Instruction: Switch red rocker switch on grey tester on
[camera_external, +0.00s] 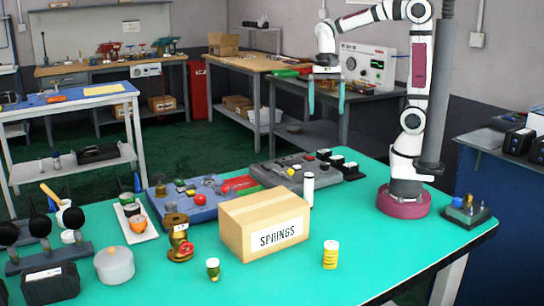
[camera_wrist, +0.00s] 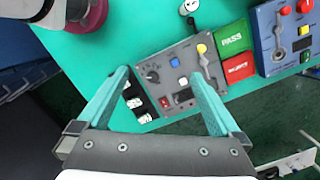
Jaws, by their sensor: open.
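The grey tester (camera_wrist: 168,84) lies on the teal bench and shows between and ahead of my fingers in the wrist view. The grey tester (camera_external: 275,173) is also behind the springs box in the external view. My gripper (camera_external: 326,104) is open and empty, high above the bench, with both teal fingers (camera_wrist: 158,74) pointing down.
Green PASS and red REJECT pads (camera_wrist: 238,68) lie between the tester and a blue panel (camera_wrist: 267,42). Black-and-white blocks (camera_wrist: 137,103) line the tester's other side. A SPRINGS box (camera_external: 262,225) and a white cylinder (camera_external: 308,188) stand in front of the tester.

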